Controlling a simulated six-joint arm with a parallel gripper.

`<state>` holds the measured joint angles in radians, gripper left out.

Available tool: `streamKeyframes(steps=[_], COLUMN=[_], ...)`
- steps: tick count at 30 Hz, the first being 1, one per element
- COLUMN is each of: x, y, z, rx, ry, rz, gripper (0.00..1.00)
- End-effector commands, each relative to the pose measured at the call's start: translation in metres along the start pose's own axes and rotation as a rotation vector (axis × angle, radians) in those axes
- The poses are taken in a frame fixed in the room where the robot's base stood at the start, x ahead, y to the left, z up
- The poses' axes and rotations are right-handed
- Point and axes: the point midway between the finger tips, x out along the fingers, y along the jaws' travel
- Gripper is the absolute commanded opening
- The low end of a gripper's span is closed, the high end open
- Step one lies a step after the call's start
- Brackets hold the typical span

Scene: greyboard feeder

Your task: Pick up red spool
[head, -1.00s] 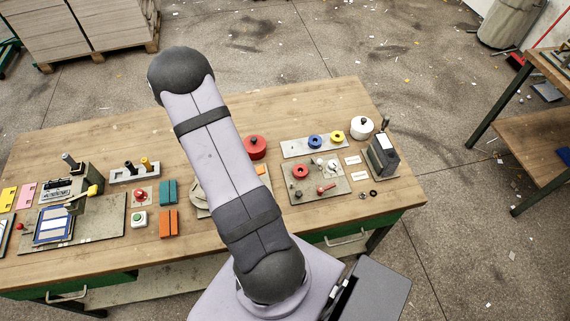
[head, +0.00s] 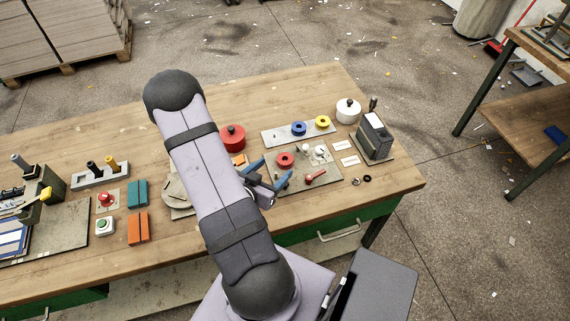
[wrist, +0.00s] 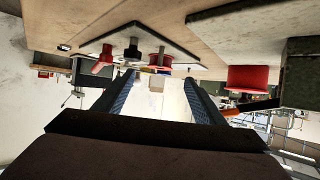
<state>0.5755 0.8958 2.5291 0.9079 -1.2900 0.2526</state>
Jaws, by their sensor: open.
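The small red spool (head: 285,160) sits on the grey plate (head: 321,178) right of my arm in the head view. In the wrist view the red spool (wrist: 159,60) appears upper middle, beyond the fingertips and between their lines. My gripper (head: 277,166) has two blue-faced fingers, spread apart, with tips close to the spool's left side in the head view. In the wrist view my gripper (wrist: 160,77) is open, with no object held. I cannot tell the exact gap between tips and spool.
A red-handled part (head: 315,176) and small knobs share the plate. Behind are a blue spool (head: 298,128), a yellow spool (head: 322,122) and a white pot (head: 348,111). A large red pot (head: 232,138) stands left. A dark block (head: 374,137) stands right.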

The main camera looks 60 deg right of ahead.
Motion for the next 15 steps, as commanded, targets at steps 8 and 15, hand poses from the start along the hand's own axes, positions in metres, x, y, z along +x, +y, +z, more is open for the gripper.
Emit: streamKeyframes(steps=[8, 15], x=[0.008, 0.021], y=[0.001, 0.000], z=[-0.001, -0.001], rx=[-0.004, -0.005], ry=[-0.004, -0.003], rz=[0.002, -0.001], gripper=[0.64, 0.64])
